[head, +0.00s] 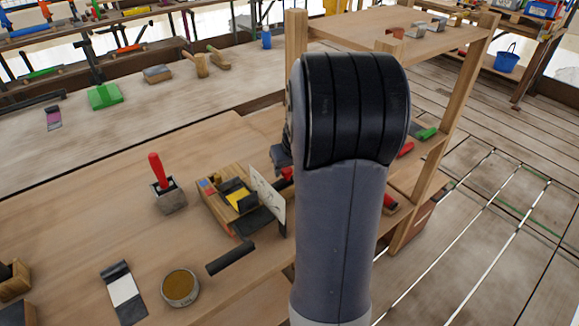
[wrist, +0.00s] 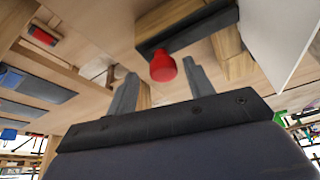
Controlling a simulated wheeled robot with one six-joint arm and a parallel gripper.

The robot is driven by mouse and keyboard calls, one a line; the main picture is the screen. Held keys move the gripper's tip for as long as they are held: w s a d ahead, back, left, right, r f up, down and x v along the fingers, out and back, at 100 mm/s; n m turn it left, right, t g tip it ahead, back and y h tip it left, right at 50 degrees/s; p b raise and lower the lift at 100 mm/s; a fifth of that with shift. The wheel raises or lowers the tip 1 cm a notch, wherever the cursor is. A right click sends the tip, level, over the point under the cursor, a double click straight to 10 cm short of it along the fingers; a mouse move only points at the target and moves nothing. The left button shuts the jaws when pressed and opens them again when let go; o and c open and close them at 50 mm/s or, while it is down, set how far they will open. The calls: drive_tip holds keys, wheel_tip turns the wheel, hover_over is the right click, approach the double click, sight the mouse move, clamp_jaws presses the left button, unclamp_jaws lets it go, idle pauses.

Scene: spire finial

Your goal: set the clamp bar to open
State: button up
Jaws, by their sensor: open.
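In the wrist view a dark bar (wrist: 192,27) with a round red knob (wrist: 163,68) lies against wooden blocks; it looks like the clamp bar. My gripper (wrist: 160,70) is open, its two grey fingers on either side of the knob. I cannot tell whether they touch it. In the head view a wooden fixture (head: 222,205) with a yellow piece and an upright pale plate (head: 267,200) stands on the bench. A red bit (head: 287,174) shows beside the plate. My arm hides much of that spot, and the bar's setting cannot be read.
On the bench (head: 100,220) are a red-handled tool (head: 156,170), a round tin (head: 180,287), a black cylinder (head: 231,258) and a black-and-white piece (head: 122,292). A wooden shelf frame (head: 455,100) rises behind my arm. The bench's left part is mostly clear.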

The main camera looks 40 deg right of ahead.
drive_tip(key=d+v, duration=0.1)
drive_tip(key=v, duration=0.9)
drive_tip(key=shift+s+a+r, duration=0.2)
drive_tip(key=shift+a+r, duration=0.1)
drive_tip(key=shift+a, duration=0.2)
drive_tip(key=shift+f, duration=0.15)
drive_tip(key=x, duration=1)
drive_tip(key=shift+w+f, duration=0.15)
drive_tip(key=shift+w, duration=0.05)
drive_tip(key=shift+a+f, duration=0.1)
drive_tip(key=shift+a, duration=0.75)
